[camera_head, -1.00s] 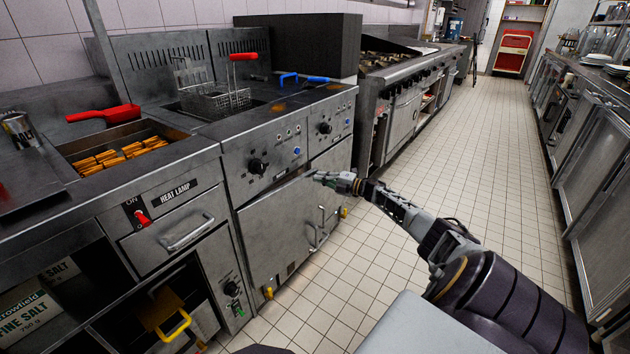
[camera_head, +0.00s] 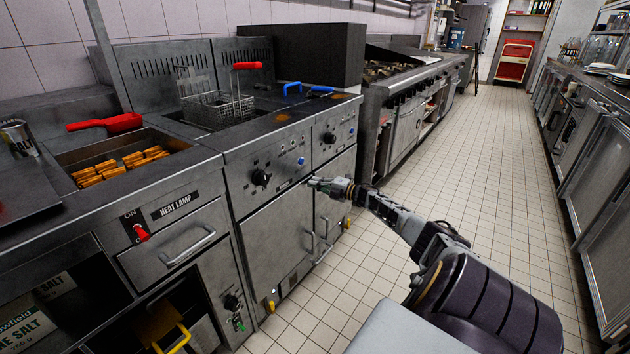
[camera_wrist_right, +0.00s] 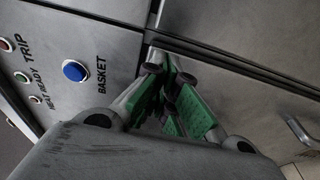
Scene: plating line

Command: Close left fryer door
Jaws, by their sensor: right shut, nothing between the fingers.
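The left fryer door (camera_head: 275,245) is a grey metal panel under the control panel with the black knob. It looks flush, or nearly so, with the fryer front. Its vertical handle (camera_head: 316,250) is at its right edge. My right gripper (camera_head: 313,183) is at the door's top right corner, by the seam to the right fryer door (camera_head: 338,195). In the right wrist view the green-padded fingers (camera_wrist_right: 175,105) are together and empty, close to the fryer front. I cannot tell whether they touch the door. My left gripper is not in view.
The fryer control panel (camera_head: 245,172) is just above the gripper; its blue basket button (camera_wrist_right: 75,70) shows in the wrist view. A heat lamp drawer (camera_head: 175,240) stands to the left. The tiled floor (camera_head: 450,190) is clear to the right.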

